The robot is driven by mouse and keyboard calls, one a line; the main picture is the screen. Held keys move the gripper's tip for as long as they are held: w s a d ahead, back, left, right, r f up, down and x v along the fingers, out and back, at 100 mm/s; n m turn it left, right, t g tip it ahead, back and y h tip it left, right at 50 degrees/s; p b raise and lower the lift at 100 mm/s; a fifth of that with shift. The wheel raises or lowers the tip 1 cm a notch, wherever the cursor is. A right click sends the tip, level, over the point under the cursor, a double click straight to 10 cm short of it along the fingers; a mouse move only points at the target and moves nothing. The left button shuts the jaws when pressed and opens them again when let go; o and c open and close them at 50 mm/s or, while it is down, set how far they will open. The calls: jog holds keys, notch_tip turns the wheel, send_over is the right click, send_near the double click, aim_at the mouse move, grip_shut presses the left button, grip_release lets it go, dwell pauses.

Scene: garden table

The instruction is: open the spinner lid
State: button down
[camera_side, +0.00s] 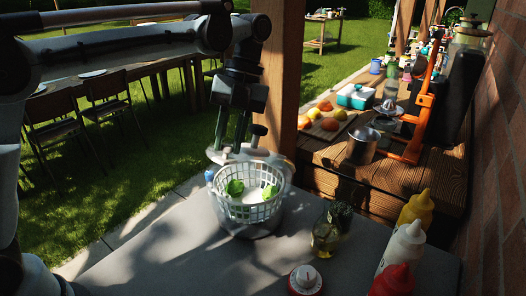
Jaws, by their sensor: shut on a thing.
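The salad spinner (249,210) stands on the grey tabletop, with a white slotted basket and green leaves (234,188) visible inside. Its mouth is uncovered toward the camera. A pale, partly see-through lid (225,156) shows at the basket's far edge and seems tilted up; its outline is hard to make out. My gripper (240,148) reaches down from above behind the basket and is shut on the lid near its edge. The fingertips and exact contact are partly hidden and small.
A small oil bottle (325,238), a white-and-red timer (305,279) and sauce bottles (401,246) stand to the right. A wooden post (274,70) rises close behind my gripper. A metal cup (362,146) stands on the wooden counter. The tabletop's front left is clear.

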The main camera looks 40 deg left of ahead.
aim_at(241, 153)
jog(key=c, duration=0.9)
grip_release()
jog(key=shift+c, duration=0.2)
jog(key=v, duration=0.7)
jog(key=shift+r, duration=0.2)
jog(key=shift+w, duration=0.1)
